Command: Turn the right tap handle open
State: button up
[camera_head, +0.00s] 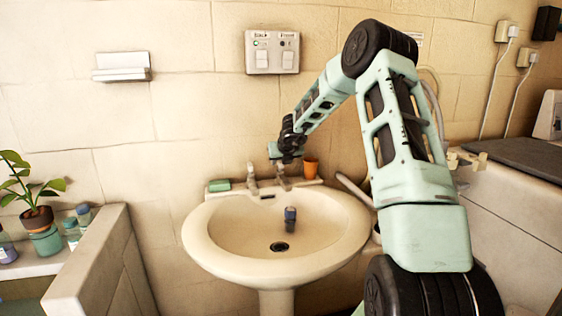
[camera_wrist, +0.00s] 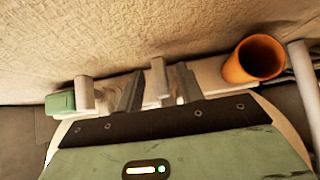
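The right tap handle (camera_wrist: 159,76) is a pale upright piece in the wrist view. The right tap (camera_head: 283,181) shows at the back of the washbasin (camera_head: 203,239) in the head view, just under my gripper (camera_head: 279,158). In the wrist view my gripper (camera_wrist: 156,86) is open, with one dark finger on each side of the handle. A gap shows on the left; the right finger is close, and I cannot tell whether it touches. The left tap (camera_head: 252,180) stands apart to the left. My fingertips are hard to make out in the head view.
A green soap bar (camera_head: 219,185) lies on the basin's back left ledge. An orange cup (camera_head: 310,168) stands close right of the right tap. A dark blue object (camera_head: 290,218) is in the bowl. The wall (camera_head: 180,120) is close behind.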

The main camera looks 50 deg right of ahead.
grip_shut()
